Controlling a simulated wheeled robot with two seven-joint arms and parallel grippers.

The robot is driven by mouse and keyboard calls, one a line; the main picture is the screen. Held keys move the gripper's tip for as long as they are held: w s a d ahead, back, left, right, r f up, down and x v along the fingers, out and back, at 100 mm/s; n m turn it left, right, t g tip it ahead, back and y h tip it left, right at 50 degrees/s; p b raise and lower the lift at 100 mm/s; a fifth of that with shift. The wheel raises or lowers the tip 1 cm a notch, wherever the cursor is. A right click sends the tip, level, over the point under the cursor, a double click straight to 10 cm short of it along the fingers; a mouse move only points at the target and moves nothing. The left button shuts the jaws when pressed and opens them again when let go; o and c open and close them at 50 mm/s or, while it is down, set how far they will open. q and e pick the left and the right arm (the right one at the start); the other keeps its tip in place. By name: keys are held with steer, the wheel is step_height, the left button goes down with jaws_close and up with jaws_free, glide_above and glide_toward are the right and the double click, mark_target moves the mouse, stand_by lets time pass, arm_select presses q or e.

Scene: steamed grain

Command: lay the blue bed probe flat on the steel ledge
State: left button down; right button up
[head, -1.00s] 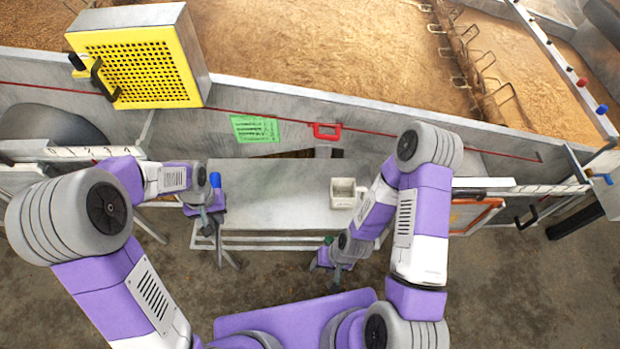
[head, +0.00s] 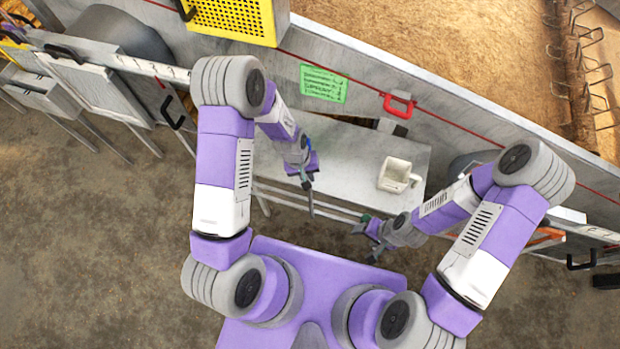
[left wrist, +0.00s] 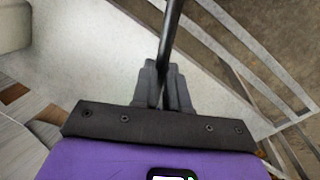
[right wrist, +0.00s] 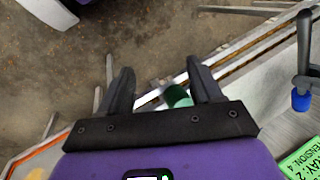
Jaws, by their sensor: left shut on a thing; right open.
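The blue bed probe is a dark rod (head: 311,205) with a blue end (right wrist: 301,100). My left gripper (head: 307,182) is shut on it. In the left wrist view the rod (left wrist: 170,35) rises from between the closed fingers (left wrist: 168,85). The blue end is hidden there. The steel ledge (head: 350,165) is the pale grey surface in front of the wall; the left gripper is over its left part, height unclear. My right gripper (head: 371,243) is open near the ledge's front rails. A green cylindrical piece (right wrist: 178,96) shows between its fingers (right wrist: 158,85).
A cream box-like container (head: 396,174) stands on the ledge's right part. A wall with a green sign (head: 323,84) and red handle (head: 398,105) bounds the back. A yellow grid box (head: 235,18) is upper left. The ledge between left gripper and container looks clear.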

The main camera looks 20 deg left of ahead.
arm_select(q)
steer(key=x, duration=0.2)
steer(key=b+x, duration=0.1)
steer(key=shift+a+f, duration=0.3)
steer(key=shift+f, duration=0.15)
steer(key=shift+r, duration=0.1)
steer(key=c, duration=1.1)
jaws_free()
steer(key=shift+c, duration=0.2)
